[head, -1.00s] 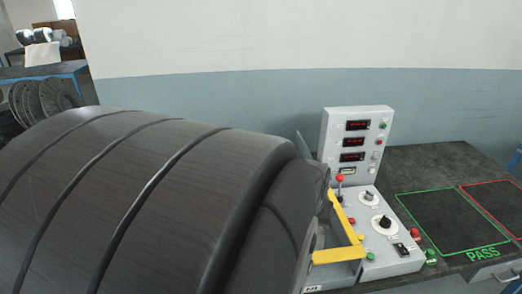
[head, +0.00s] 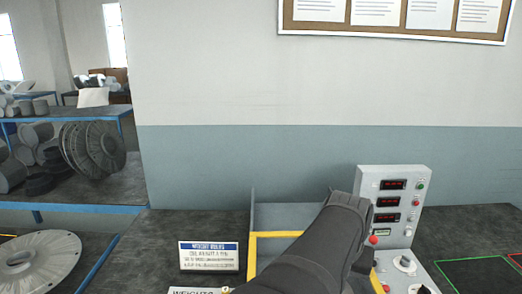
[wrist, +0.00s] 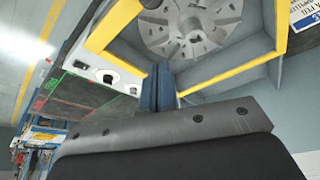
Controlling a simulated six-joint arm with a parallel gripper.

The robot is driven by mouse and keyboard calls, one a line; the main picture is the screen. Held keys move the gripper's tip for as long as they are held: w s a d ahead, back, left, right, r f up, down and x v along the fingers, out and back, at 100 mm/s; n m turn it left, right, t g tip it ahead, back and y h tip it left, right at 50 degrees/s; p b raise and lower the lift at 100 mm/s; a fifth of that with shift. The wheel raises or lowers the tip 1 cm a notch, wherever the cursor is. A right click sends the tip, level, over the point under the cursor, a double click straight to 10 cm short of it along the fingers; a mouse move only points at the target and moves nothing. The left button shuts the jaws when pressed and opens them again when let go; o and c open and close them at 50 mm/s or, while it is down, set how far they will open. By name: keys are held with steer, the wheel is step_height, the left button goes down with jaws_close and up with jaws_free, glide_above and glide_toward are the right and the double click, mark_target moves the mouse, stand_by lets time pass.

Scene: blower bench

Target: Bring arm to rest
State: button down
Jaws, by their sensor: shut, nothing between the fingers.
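In the wrist view my gripper (wrist: 158,90) shows as two dark blue fingers pressed together, with nothing between them. It is over the yellow-edged bay (wrist: 225,85), at the side nearest the control panel (wrist: 105,68). A round grey slotted wheel (wrist: 185,28) is inside this bay. In the head view my dark arm (head: 325,245) stretches over the bench in front of the bay, whose yellow edge (head: 277,235) shows beside it. My fingertips cannot be made out there.
The upright display box (head: 395,205) stands just right of my arm. A sign (head: 209,256) stands left of the bay. A grey disc (head: 38,262) lies at far left. A green-outlined area (head: 480,272) at right looks empty. Shelves with several reels stand behind left.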

steer(key=x, duration=1)
steer(key=shift+s, duration=0.1)
steer(key=shift+s+a, duration=0.35)
steer(key=shift+s, duration=0.25)
steer(key=shift+s+a, duration=0.3)
steer(key=shift+s, duration=0.3)
steer(key=shift+s+a, duration=0.3)
steer(key=shift+s, duration=0.35)
steer(key=shift+f, duration=0.1)
